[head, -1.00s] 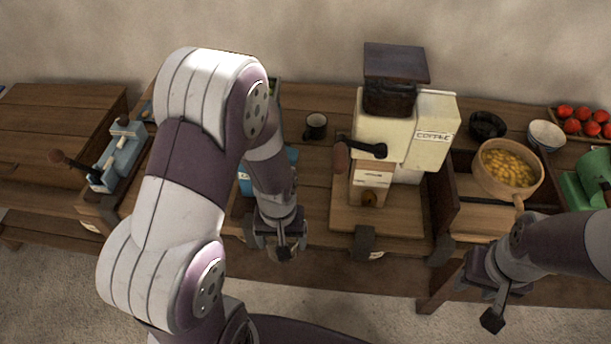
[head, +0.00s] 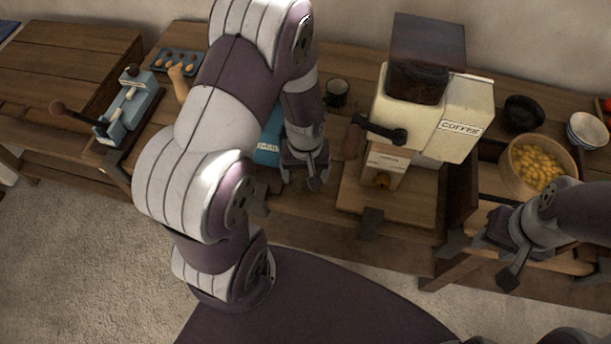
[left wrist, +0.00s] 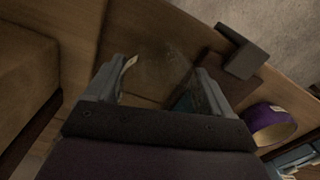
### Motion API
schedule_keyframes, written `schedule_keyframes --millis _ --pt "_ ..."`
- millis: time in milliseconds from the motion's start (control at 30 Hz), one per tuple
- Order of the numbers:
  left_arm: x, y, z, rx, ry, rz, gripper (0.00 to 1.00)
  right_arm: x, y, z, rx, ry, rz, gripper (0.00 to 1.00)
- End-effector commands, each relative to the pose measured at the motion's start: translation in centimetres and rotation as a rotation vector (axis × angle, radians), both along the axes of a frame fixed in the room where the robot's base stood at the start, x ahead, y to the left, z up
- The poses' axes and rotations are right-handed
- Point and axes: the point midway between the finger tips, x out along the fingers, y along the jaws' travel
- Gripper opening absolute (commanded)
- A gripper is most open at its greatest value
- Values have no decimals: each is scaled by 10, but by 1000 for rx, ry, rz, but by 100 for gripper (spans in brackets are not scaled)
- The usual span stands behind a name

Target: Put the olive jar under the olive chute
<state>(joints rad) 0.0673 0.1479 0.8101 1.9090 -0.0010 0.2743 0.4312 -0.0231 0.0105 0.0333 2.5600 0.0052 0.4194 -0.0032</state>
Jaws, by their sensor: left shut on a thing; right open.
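My left gripper (head: 306,180) is over the front part of the table, left of the coffee machine. In the left wrist view, its two fingers (left wrist: 163,78) stand apart around a faint see-through thing (left wrist: 150,78), which looks like a glass jar; its contents cannot be made out. A blue unit (head: 268,148) with a white label stands partly hidden behind my left arm; I cannot tell whether it is the olive chute. My right gripper (head: 484,262) is open and empty at the table's front edge, below the wooden bowl.
The cream coffee machine (head: 440,112) stands right of my left gripper. A dark mug (head: 337,92) is behind it. A wooden bowl of yellow pieces (head: 536,165) is at the right. A light-blue lever device (head: 130,108) is at the left. A purple round thing (left wrist: 270,124) shows in the left wrist view.

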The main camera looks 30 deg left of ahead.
Motion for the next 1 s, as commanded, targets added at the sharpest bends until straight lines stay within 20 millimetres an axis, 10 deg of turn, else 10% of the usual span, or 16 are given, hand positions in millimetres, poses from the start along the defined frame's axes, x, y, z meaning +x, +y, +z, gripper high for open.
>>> schedule_keyframes --millis 533,567,600,1000 --pt "-1 0 -30 0 1 0 45 0 0 -4 0 0 0 43" --pt "-1 0 -30 0 1 0 86 0 0 -3 0 0 0 43" --pt "-1 0 -29 0 1 0 99 0 0 -3 0 0 0 43" --pt "0 0 -28 0 -1 -1 100 0 0 -3 0 0 0 43"
